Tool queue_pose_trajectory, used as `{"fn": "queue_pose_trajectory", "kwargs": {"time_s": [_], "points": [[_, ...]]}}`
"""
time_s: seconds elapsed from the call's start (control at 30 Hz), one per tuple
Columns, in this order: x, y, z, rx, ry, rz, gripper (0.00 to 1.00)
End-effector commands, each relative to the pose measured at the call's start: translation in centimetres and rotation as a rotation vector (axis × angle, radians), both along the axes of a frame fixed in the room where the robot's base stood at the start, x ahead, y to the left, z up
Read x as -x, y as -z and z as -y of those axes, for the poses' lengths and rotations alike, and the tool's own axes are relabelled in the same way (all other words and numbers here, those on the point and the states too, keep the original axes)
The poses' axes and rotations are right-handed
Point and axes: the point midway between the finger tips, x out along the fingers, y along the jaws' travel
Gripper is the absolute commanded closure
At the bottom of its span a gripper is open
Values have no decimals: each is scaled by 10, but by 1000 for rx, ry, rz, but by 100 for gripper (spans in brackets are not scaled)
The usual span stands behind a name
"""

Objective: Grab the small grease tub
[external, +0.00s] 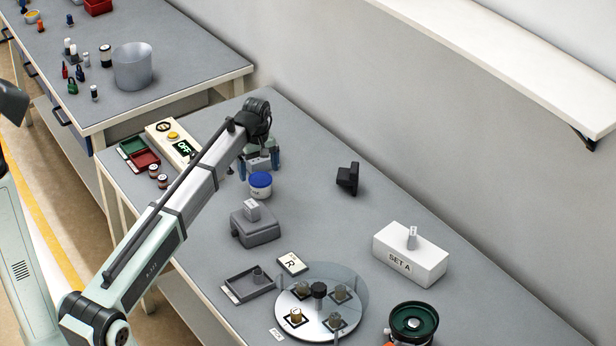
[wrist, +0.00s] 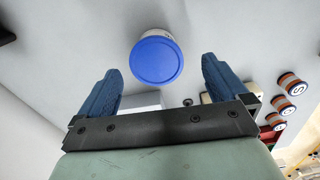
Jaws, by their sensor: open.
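The small grease tub (external: 260,191) is a white round tub with a blue lid, standing upright on the grey bench. In the wrist view its blue lid (wrist: 156,60) shows just beyond the fingertips, roughly midway between them. My gripper (external: 259,168) is open and empty, with its two blue fingers spread apart. In the external view it hangs close behind the tub and appears higher than it. I cannot tell the exact gap, but no contact shows.
A grey box with a small white block (external: 252,210) stands in front of the tub. A panel reading OFF (external: 184,148), red and green trays and several small jars (external: 158,181) lie left. A black wedge-like object (external: 348,178) stands right. Bench between it and the tub is clear.

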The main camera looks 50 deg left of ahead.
Motion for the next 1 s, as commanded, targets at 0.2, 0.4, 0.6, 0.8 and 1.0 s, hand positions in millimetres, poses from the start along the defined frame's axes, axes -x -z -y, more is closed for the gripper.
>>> {"fn": "queue_pose_trajectory", "kwargs": {"time_s": [0.2,0.4,0.6,0.8,1.0], "points": [[-2,9,-1,0,0,0,0],[-7,33,-4,0,0,-1,0],[-6,53,-3,0,0,0,0],[-6,54,-3,-1,0,1,0],[-6,53,-3,-1,0,0,17]]}}
